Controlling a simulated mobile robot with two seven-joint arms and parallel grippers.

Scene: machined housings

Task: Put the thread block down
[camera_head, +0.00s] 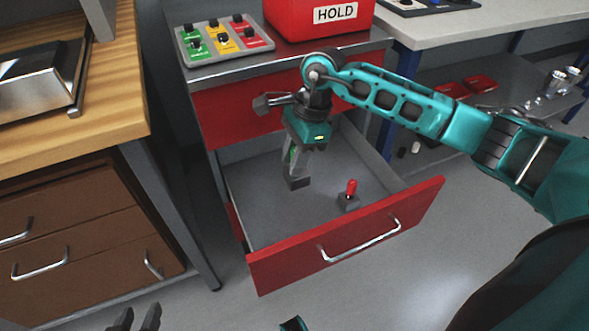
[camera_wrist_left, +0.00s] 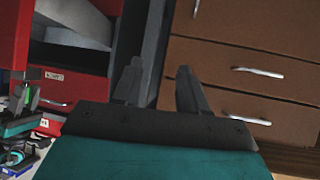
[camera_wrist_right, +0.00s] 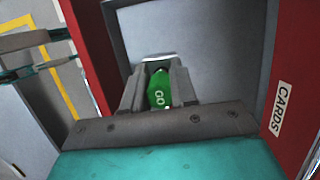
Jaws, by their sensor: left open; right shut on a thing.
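My right gripper (camera_head: 298,168) points down into the open red drawer (camera_head: 350,240). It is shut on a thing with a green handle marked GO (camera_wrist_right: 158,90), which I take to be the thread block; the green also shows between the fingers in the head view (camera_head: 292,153). Its lower end is low over the drawer's grey floor; I cannot tell whether it touches. A grey block with a red handle (camera_head: 349,193) stands upright in the drawer, to the right of the gripper. My left gripper (camera_head: 137,315) is open and empty, outside the drawer; its fingers also show in the left wrist view (camera_wrist_left: 157,80).
The drawer floor around the red-handled block is otherwise bare. Above the drawer, a cabinet top holds a button panel (camera_head: 222,38) and a red HOLD box (camera_head: 318,18). A wooden bench (camera_head: 110,100) with brown drawers (camera_head: 75,235) is at left.

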